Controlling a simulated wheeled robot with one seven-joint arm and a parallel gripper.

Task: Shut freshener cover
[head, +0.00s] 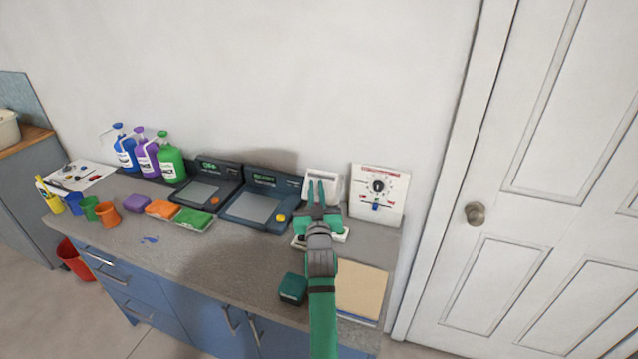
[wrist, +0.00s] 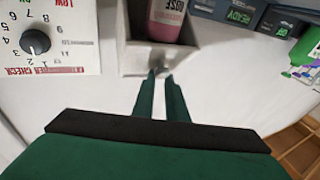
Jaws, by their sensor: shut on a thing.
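The white freshener (head: 322,177) stands against the wall at the back right of the counter, partly hidden behind my gripper. In the wrist view, which is upside down, the freshener (wrist: 128,58) is a white open box with a pink refill labelled ROSE (wrist: 167,20) inside. Its interior is exposed. My gripper (head: 316,186) is at the freshener; in the wrist view its green fingers (wrist: 161,74) close around a small grey knob (wrist: 159,64) on the freshener cover's edge. The fingers are near each other. The rest of the cover is hard to make out.
A dial panel (head: 378,194) stands right of the freshener, and a READY device (head: 262,200) stands left. A white item (head: 340,238) lies partly under my arm. A dark green box (head: 293,288) and a tan folder (head: 361,288) lie in front. Bottles, sponges and cups fill the left.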

